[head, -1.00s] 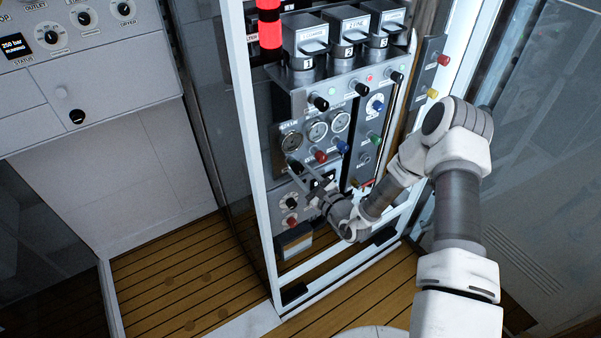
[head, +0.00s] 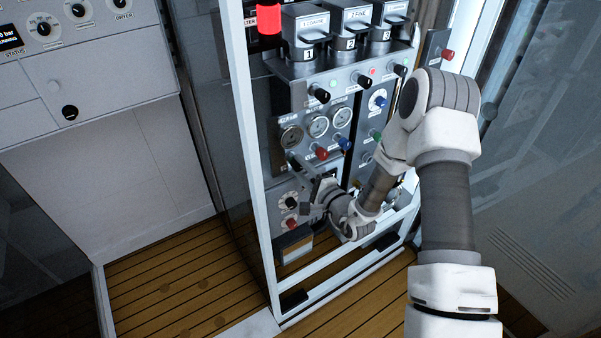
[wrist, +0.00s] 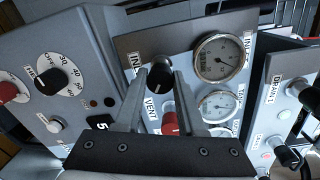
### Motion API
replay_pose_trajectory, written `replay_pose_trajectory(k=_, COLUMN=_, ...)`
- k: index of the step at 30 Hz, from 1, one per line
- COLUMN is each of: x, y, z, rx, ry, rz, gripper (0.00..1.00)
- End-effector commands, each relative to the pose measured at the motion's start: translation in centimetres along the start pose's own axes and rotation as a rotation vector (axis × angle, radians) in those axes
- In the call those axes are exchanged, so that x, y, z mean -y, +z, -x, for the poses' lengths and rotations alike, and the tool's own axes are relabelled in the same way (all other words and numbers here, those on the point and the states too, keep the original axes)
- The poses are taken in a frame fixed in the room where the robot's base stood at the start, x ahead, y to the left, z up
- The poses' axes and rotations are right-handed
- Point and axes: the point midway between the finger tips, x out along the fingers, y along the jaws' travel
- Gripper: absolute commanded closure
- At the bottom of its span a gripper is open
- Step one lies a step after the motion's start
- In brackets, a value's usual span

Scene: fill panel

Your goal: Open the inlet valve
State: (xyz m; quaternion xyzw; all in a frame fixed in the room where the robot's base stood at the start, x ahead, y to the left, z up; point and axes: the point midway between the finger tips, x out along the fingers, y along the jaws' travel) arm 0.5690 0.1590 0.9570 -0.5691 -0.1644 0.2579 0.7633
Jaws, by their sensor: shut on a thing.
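The inlet valve is a black knob (wrist: 160,75) beside a label starting "IN" on the grey panel, in the wrist view. My gripper (wrist: 160,78) has one finger on each side of this knob and is shut on it. A red knob (wrist: 171,118) by a "VENT" label sits just below the inlet knob, partly behind the gripper's base.
Several round gauges (wrist: 220,57) lie right of the inlet knob in the wrist view. A black knob marked Drain 1 (wrist: 303,92) is at the right. A blue knob (head: 343,143) shows in the head view.

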Motion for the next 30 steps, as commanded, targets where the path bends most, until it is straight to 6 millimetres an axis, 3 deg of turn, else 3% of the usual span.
replay_pose_trajectory(k=22, x=0.13, y=-0.07, z=0.02, rx=-0.006, ry=-0.001, rz=0.094, gripper=1.00)
replay_pose_trajectory(k=23, x=0.13, y=-0.07, z=0.01, rx=-0.006, ry=-0.001, rz=0.094, gripper=0.60)
replay_pose_trajectory(k=27, x=0.11, y=-0.04, z=0.00, rx=-0.005, ry=-0.001, rz=0.094, gripper=0.35)
replay_pose_trajectory(k=30, x=0.09, y=-0.02, z=0.00, rx=-0.005, ry=0.000, rz=0.093, gripper=0.33)
